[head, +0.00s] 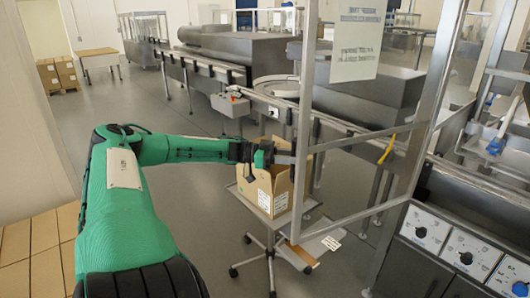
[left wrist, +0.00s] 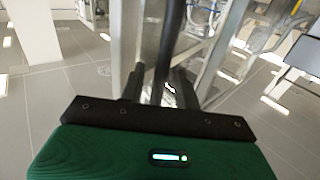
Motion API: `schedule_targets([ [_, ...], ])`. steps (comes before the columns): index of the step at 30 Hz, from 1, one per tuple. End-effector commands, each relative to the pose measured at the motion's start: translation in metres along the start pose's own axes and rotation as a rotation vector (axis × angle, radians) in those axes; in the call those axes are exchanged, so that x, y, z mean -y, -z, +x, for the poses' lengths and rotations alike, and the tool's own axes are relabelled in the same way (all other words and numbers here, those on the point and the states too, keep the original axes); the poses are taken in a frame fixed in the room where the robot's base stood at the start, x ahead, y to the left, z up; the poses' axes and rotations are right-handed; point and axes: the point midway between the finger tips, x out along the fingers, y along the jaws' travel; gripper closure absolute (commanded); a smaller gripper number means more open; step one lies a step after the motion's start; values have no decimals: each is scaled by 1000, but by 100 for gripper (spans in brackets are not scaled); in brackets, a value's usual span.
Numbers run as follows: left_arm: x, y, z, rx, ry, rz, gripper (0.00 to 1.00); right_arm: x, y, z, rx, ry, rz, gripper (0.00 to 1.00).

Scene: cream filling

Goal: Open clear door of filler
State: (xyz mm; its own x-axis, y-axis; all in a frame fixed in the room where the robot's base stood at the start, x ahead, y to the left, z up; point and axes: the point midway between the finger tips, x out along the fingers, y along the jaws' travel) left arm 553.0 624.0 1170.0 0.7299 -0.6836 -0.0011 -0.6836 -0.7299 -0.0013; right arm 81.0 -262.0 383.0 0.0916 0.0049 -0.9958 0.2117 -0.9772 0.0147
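The clear door is a see-through panel in a grey metal frame (head: 303,110), with a printed sign (head: 352,40) near its top. It stands at an angle to the filler, whose grey control panel (head: 445,240) with knobs is at the lower right. My left gripper (head: 287,158) reaches from the left to the door's near upright post. In the left wrist view, a dark upright bar (left wrist: 172,40) stands between the fingers of the left gripper (left wrist: 160,88). The fingers look apart, with a gap on the bar's left side. Contact on its right side is unclear. My right gripper is out of view.
An open cardboard box (head: 262,190) sits on a wheeled stand (head: 270,240) just below my left gripper. A conveyor (head: 205,65) and metal tanks stand behind. Stacked boxes (head: 35,250) are at the lower left. The grey floor at left is clear.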

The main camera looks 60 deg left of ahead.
Motion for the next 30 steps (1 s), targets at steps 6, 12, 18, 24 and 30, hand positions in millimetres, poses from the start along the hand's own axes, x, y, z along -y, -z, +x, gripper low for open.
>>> schedule_targets([
  [6,1,7,-28,5,3,-2,67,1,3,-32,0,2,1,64],
  [12,1,3,-69,6,3,-1,67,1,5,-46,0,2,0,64],
  [18,1,2,-103,4,3,1,67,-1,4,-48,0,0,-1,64],
  [24,1,0,-123,2,2,0,67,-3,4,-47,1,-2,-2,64],
  [30,1,0,-128,1,2,-1,67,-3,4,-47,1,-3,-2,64],
])
